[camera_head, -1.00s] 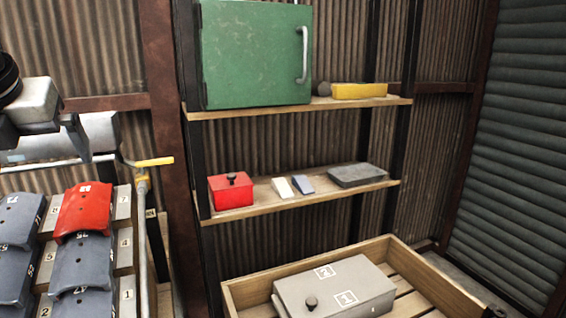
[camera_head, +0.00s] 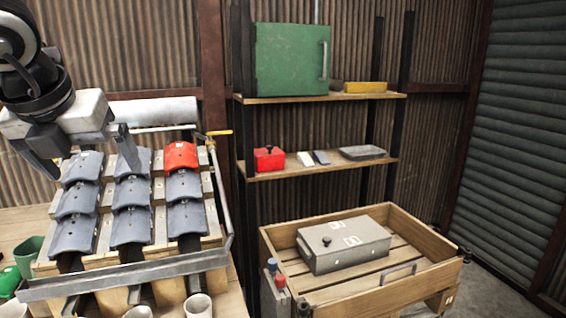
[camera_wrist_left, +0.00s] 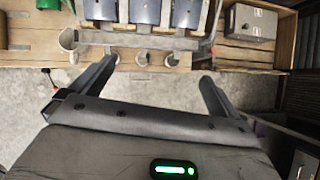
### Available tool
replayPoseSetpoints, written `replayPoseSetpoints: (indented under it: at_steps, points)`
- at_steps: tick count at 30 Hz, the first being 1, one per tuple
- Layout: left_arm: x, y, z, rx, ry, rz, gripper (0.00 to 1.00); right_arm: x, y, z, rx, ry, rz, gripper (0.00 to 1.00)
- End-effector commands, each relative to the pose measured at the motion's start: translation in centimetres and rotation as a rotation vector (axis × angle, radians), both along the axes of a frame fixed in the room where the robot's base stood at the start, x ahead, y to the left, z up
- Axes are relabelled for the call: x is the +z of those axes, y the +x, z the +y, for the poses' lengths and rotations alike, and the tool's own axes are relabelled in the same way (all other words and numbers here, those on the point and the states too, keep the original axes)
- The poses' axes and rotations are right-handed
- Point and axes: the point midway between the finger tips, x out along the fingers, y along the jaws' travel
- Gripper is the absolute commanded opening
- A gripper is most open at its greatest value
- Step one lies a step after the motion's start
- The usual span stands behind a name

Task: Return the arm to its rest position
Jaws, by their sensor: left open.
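My left gripper (camera_head: 88,158) comes in from the left in the head view, in front of the rack of curved tiles. Its two fingers are spread wide with nothing between them. In the left wrist view its fingers (camera_wrist_left: 157,82) are also apart and empty, with bare floor beyond them. The gripper hides part of the upper left tiles. My right gripper is not in view.
A slanted rack (camera_head: 130,272) holds rows of grey tiles and one red tile (camera_head: 181,157). Cups (camera_head: 198,305) stand at its front. A wooden crate (camera_head: 390,296) holds a grey box (camera_head: 343,246). Shelves behind carry a green cabinet (camera_head: 290,60) and a red box (camera_head: 268,159).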

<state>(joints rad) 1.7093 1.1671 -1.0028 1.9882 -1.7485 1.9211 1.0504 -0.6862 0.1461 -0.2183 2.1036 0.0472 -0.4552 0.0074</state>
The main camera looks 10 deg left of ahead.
Motion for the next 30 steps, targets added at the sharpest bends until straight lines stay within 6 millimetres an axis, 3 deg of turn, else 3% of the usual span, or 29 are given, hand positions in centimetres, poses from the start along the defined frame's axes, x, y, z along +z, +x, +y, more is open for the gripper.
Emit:
replayPoseSetpoints:
  at_steps: [8,13,17,18,21,25,28,30]
  points:
    - [-5.2,1.3,-7.6,-0.295,-0.156,0.102,1.0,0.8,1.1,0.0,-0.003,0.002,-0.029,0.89]
    - [-9.2,0.5,-14.6,-0.535,-0.363,0.186,1.0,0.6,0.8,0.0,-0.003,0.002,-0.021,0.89]
    - [-12.0,-2.3,-22.8,-0.762,-0.713,0.26,1.0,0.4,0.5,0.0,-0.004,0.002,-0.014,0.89]
    - [-12.3,-3.4,-25.1,-0.813,-0.851,0.275,1.0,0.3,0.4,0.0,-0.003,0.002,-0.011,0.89]
    - [-11.8,-5.5,-29.6,-0.861,-1.217,0.28,1.0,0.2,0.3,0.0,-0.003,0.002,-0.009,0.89]
    - [-10.3,-5.8,-32.1,-0.737,-1.698,0.234,1.0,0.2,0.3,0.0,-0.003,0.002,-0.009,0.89]
    - [-10.3,-4.1,-31.7,-0.495,-2.027,0.163,1.0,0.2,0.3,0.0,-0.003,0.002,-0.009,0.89]
    - [-11.7,-2.3,-30.5,-0.25,-2.211,0.104,1.0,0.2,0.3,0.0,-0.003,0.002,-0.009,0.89]
